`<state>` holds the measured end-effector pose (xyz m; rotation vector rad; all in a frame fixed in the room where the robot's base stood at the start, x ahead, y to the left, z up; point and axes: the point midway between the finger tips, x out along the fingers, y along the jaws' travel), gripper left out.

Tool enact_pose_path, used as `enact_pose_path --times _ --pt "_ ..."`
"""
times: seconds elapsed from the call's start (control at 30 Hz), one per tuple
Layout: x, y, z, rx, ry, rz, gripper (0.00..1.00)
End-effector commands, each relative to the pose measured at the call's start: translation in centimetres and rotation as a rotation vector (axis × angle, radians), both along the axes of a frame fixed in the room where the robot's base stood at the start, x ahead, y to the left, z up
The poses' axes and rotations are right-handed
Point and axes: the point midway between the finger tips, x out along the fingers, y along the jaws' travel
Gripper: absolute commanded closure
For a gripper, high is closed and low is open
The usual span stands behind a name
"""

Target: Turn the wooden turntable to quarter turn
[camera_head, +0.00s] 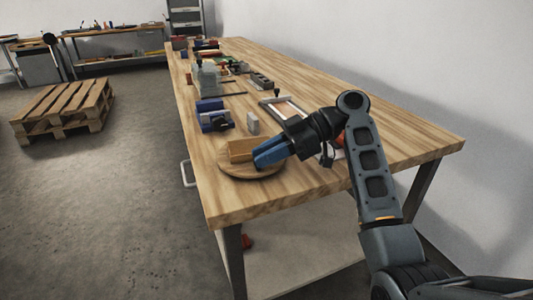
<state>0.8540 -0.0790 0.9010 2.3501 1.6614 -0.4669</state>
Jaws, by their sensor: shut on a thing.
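The wooden turntable (234,170) is a round, flat disc lying on the near left corner of the workbench. A light wooden block (240,149) stands on top of it. My gripper (257,157), with blue fingers, reaches in from the right, low over the disc. It is shut on the wooden block at the block's right end. The fingers and wrist hide that end of the block and the right part of the disc. I see no angle marking clearly enough to read the turn.
The wooden workbench (370,128) runs away to the back. Behind the turntable are a blue vise (212,115), a small grey block (253,122) and a framed tray (272,107). Several other items lie further back. A pallet (62,108) lies on the floor at left.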

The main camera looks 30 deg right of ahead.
Motion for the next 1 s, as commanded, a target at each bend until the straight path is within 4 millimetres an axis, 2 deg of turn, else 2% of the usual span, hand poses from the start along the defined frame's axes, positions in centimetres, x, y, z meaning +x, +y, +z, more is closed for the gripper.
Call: enact_pose_path --times 0.07,0.1,0.2,0.4,0.53,0.8,1.0 --pt "0.0 0.0 -0.1 -0.001 0.001 0.000 1.00" --pt "0.0 0.0 -0.1 -0.001 0.001 0.000 0.76" --pt "0.0 0.0 -0.1 -0.001 0.001 0.000 0.69" --pt "0.0 0.0 0.0 0.000 0.001 0.000 0.69" --pt "-0.2 -0.7 0.3 -0.001 0.000 -0.002 0.69" --pt "-1.6 -4.7 2.0 0.000 -0.001 -0.004 0.69" --pt "-2.2 -6.4 2.7 -0.001 0.001 -0.003 0.69"
